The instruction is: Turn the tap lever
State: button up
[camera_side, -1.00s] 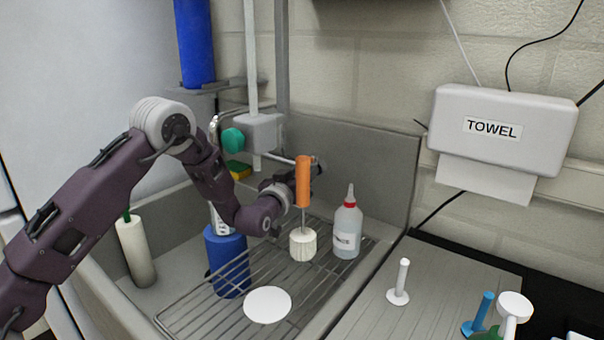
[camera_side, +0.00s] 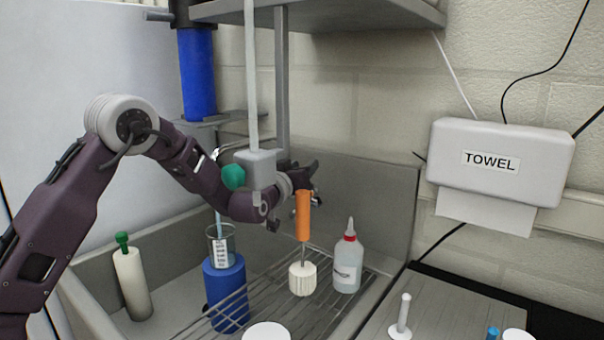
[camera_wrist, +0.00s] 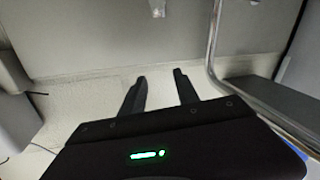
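The tap shows in the side view as a grey block (camera_side: 262,168) on a vertical pipe, with a teal knob (camera_side: 234,177) on its left. I cannot tell for certain which part is the lever. My gripper (camera_side: 312,180) is to the right of the block, partly behind it, and above the orange handle (camera_side: 302,215). In the wrist view my gripper (camera_wrist: 160,76) has two dark fingers spread apart with nothing between them, against a pale wall. A bent metal tube (camera_wrist: 213,50) stands to their right; contact is not visible.
The orange-handled tool's white head (camera_side: 302,278) is on the wire rack (camera_side: 270,300). A red-capped bottle (camera_side: 347,262) and a blue cylinder (camera_side: 226,290) with a beaker on top stand close by. A shelf (camera_side: 330,12) is overhead, and the towel dispenser (camera_side: 540,165) is at right.

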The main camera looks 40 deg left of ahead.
notch_tip(320, 180, up, 4)
jog(key=shift+r, duration=0.1)
jog(key=c, duration=0.7)
jog(key=shift+s+a+r+n, duration=0.6)
jog(key=shift+s+a+r, duration=0.1)
jog(key=shift+a, duration=0.2)
grip_shut()
jog(key=s+a+n+h, duration=0.4)
jog(key=s+n, duration=0.6)
jog(key=s, duration=0.4)
notch_tip(320, 180, down, 13)
jog(key=w+d+f, duration=0.2)
jog(key=w+d, duration=0.1)
jog(key=w, duration=0.8)
jog(key=shift+w+d, duration=0.2)
jog(key=shift+d, duration=0.2)
